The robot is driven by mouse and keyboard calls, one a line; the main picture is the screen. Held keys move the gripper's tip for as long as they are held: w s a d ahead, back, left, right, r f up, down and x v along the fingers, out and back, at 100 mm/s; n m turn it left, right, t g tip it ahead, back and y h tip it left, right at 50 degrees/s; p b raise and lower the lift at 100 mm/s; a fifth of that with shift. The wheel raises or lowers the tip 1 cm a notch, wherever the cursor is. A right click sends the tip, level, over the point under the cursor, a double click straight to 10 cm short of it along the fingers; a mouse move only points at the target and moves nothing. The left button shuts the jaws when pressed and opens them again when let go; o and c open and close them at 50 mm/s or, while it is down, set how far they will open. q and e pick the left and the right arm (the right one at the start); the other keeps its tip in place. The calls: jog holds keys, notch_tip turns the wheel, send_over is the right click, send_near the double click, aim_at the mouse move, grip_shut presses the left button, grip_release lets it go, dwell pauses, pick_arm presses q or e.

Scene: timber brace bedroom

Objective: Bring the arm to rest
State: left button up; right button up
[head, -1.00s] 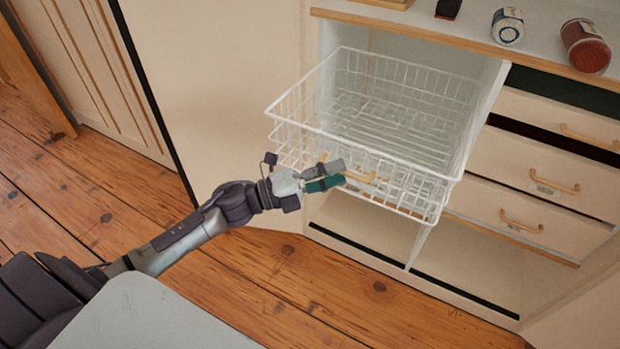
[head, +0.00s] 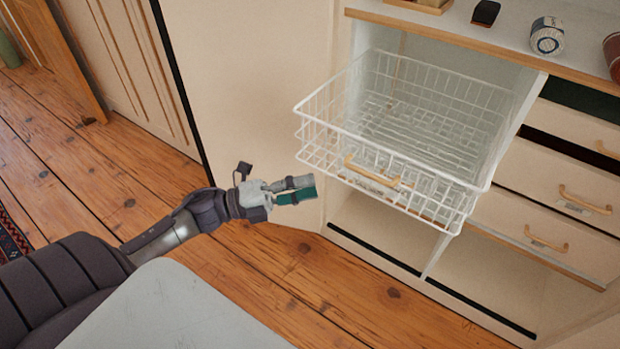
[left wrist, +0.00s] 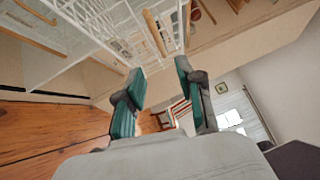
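My left gripper (head: 309,187), with grey and green fingers, is at the end of my left arm, over the wooden floor and left of the basket handle. It is empty and apart from the basket. In the left wrist view the two fingers (left wrist: 160,67) stand apart with a gap between them. The white wire basket (head: 299,112) is pulled out of the cabinet and looks empty. Its wooden handle (head: 371,175) is on its front side. The basket and handle also show at the top of the left wrist view. My right gripper is in no view.
The cabinet's countertop (head: 470,25) holds a white-and-blue can (head: 547,36), a dark item (head: 486,12) and a reddish can at the right edge. A cream panel (head: 245,90) stands left of the basket. The wooden floor (head: 110,165) is open at left.

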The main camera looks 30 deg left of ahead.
pick_arm(q)
jog(key=w+a+f+n+t+y, duration=0.1)
jog(key=a+f+n+y, duration=0.2)
jog(key=f+n+y, duration=0.4)
jog(key=w+a+f+n+t+y, duration=0.2)
jog(key=a+f+n+y, duration=0.15)
jog(key=f+n, duration=0.5)
jog(key=s+f+n+g+y, duration=0.4)
jog(key=s+f+n, duration=0.1)
jog(key=f, duration=0.8)
jog(key=s+d+f+n+g, duration=0.3)
jog(key=s+d+f+g, duration=0.2)
jog(key=s+d+f, duration=0.4)
jog(key=s+d+f+n+g, duration=0.45)
jog(key=s+f, duration=0.25)
jog(key=s, duration=0.3)
jog(key=s+a+r+g+p, duration=0.1)
jog(key=s+p, duration=0.6)
jog(key=s+a+r+m+p, duration=0.1)
jog(key=s+a+p, duration=0.1)
jog(key=s+p, duration=0.6)
jog(key=shift+a+r+g, duration=0.15)
jog(key=shift+a+g, duration=0.1)
jog(key=shift+g, duration=0.1)
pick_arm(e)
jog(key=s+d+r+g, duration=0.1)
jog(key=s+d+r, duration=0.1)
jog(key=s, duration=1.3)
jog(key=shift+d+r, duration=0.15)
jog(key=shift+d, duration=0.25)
